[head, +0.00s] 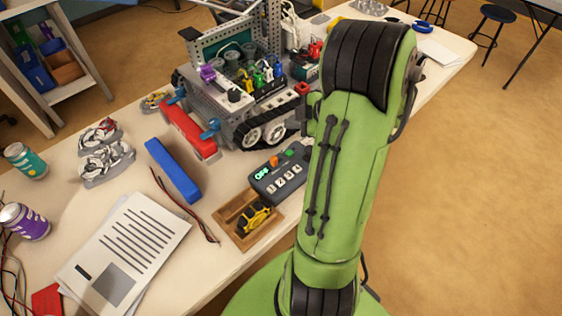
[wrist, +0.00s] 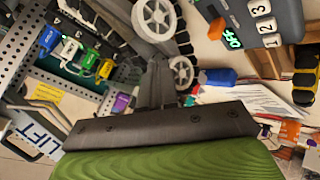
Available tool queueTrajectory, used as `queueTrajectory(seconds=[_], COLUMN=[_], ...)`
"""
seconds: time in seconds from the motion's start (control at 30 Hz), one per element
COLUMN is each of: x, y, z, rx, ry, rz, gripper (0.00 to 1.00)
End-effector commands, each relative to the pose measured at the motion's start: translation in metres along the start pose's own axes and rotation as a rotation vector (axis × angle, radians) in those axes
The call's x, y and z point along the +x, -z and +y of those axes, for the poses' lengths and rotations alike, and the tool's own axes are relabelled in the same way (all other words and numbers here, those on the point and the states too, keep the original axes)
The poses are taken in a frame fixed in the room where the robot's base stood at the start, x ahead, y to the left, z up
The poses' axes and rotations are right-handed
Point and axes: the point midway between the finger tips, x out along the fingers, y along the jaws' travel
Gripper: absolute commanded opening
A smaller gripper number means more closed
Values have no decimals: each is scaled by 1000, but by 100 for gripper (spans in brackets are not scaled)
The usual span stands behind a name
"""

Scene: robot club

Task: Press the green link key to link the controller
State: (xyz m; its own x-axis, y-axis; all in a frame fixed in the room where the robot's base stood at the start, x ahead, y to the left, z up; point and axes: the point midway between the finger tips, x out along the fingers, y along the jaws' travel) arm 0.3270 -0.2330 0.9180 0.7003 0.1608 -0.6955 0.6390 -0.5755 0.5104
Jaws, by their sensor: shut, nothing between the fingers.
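In the wrist view the controller (wrist: 283,22) is at the upper right, with green lit letters reading OFF (wrist: 233,38) beside the orange key (wrist: 216,28). My gripper (wrist: 157,75) is shut and empty, apart from the controller, near the tracked robot's wheels.
The tracked robot (head: 245,95) with coloured plugs stands behind the controller. A wooden tray (head: 228,215) with a yellow-black part lies in front of it. A blue bar (head: 172,170), a red-black cable (head: 190,210) and printed sheets (head: 128,250) lie left.

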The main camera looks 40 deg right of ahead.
Motion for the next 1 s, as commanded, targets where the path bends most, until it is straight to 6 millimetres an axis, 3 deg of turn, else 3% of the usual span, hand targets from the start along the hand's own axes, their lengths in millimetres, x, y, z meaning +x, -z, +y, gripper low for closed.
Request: queueTrajectory(seconds=[0.37,1.0], x=[4,61], y=[-1,-43], z=[-4,-45], rx=[1,0], ry=[4,2], rz=[1,1], gripper=[0,0])
